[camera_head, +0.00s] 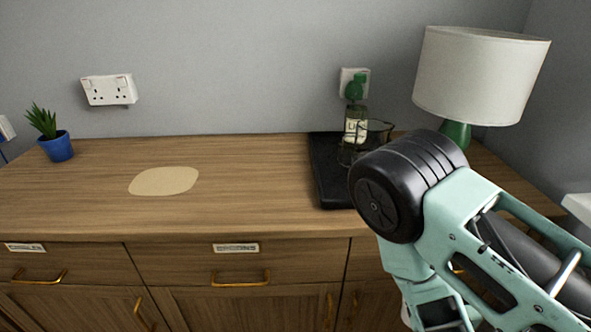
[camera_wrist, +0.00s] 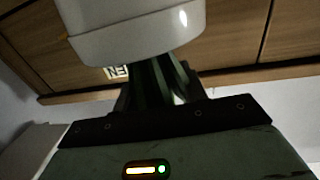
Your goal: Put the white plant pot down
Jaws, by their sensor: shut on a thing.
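The white plant pot (camera_wrist: 130,32) fills the top middle of the wrist view, right in front of my gripper (camera_wrist: 155,85), which is shut on it. Dark green strips show between the pot and the dark gripper base; I cannot tell whether they are leaves or fingers. The fingertips are mostly hidden. In the wrist view the pot is in front of the wooden drawer fronts (camera_wrist: 232,40). In the head view my arm is at the lower right, and I cannot make out the pot there.
The wooden cabinet top (camera_head: 235,175) has a pale oval patch (camera_head: 163,181) on its clear left middle. A blue potted plant (camera_head: 57,147) stands far left. A lamp (camera_head: 478,75) stands right.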

